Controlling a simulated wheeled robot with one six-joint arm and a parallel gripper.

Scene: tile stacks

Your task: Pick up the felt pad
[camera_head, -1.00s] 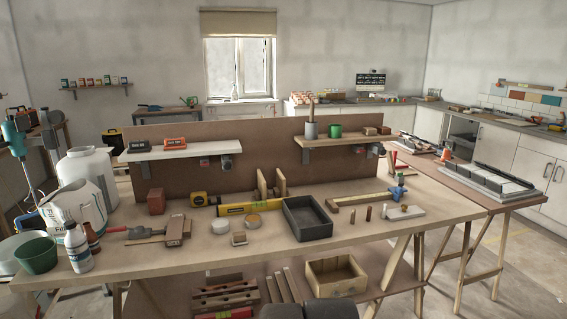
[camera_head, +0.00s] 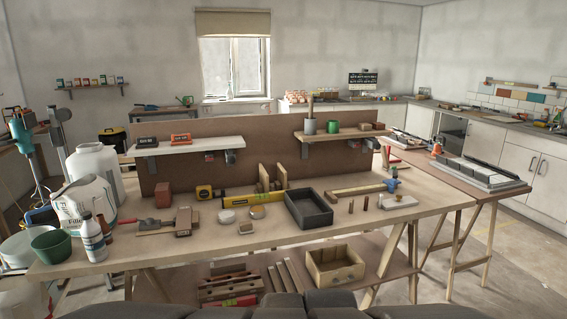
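I cannot pick out the felt pad with certainty. A small pale square piece (camera_head: 245,228) lies on the workbench, in front of two round, shallow tins or discs; it may be the pad, but it is too small to tell. The wooden workbench (camera_head: 270,240) stands in front of me. My gripper is not in view. Only dark grey parts of my own body show along the bottom edge.
A dark tray (camera_head: 308,208) stands right of the square piece. A yellow level (camera_head: 238,201) lies behind it. A sanding-block-like tool (camera_head: 183,222) and a white bottle (camera_head: 92,237) are to the left. A wooden box (camera_head: 335,264) sits on the lower shelf.

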